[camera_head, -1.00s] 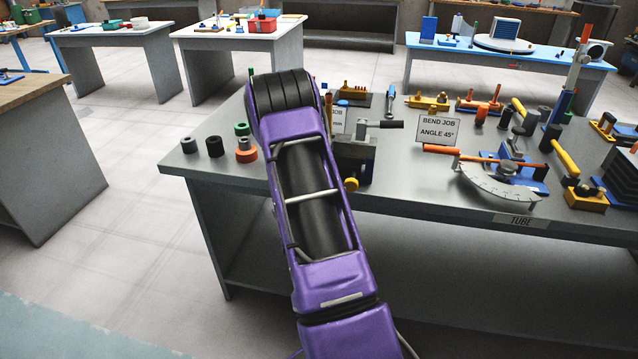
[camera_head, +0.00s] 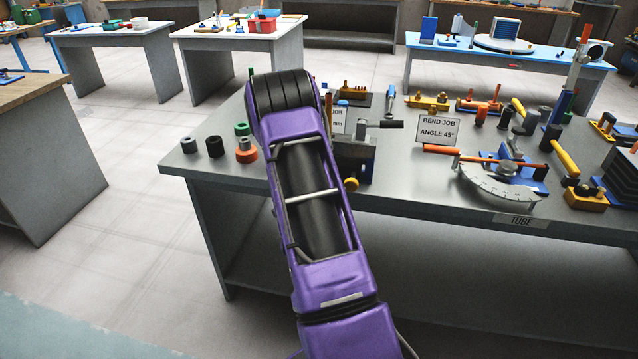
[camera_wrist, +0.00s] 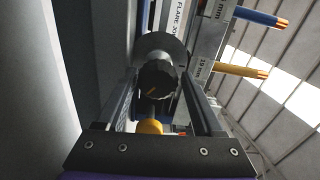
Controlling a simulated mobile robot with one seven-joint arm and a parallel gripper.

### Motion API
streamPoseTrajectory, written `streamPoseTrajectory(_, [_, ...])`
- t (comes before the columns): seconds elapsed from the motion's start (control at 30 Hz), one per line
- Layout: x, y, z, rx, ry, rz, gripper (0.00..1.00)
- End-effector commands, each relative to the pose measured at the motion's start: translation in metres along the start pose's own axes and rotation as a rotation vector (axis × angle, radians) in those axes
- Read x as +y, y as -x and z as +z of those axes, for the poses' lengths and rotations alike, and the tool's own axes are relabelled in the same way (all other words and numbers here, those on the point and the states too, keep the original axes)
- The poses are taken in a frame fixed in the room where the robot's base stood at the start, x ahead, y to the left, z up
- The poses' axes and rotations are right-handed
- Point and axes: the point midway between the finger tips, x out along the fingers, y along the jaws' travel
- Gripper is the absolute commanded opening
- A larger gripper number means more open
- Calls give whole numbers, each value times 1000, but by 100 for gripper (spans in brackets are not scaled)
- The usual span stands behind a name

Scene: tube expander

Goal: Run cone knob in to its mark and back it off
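The tube expander (camera_head: 355,155) stands at the front edge of the grey bench, with a dark handle to its right and a yellow knob (camera_head: 351,184) low on its front. In the wrist view a round dark knob (camera_wrist: 158,80) with a small orange mark on its face sits ahead of a grey disc, and seems to be the cone knob. My gripper (camera_wrist: 159,85) has one finger on each side of it. Whether the fingers touch it I cannot tell. A yellow-orange round part (camera_wrist: 150,127) shows below. In the head view my purple arm hides my gripper.
Dark collars (camera_head: 214,146) and an orange-based piece (camera_head: 246,152) stand left of my arm. In the wrist view, blue and yellow rods (camera_wrist: 240,69) stick out at upper right.

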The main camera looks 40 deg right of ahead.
Motion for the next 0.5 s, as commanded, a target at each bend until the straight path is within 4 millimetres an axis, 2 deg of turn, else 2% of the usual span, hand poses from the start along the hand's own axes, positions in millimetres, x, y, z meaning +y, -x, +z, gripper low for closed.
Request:
streamPoseTrajectory(0.23, [6,4,0,-1,3,13,87])
streamPoseTrajectory(0.5, [8,30,0,-3,4,16,87])
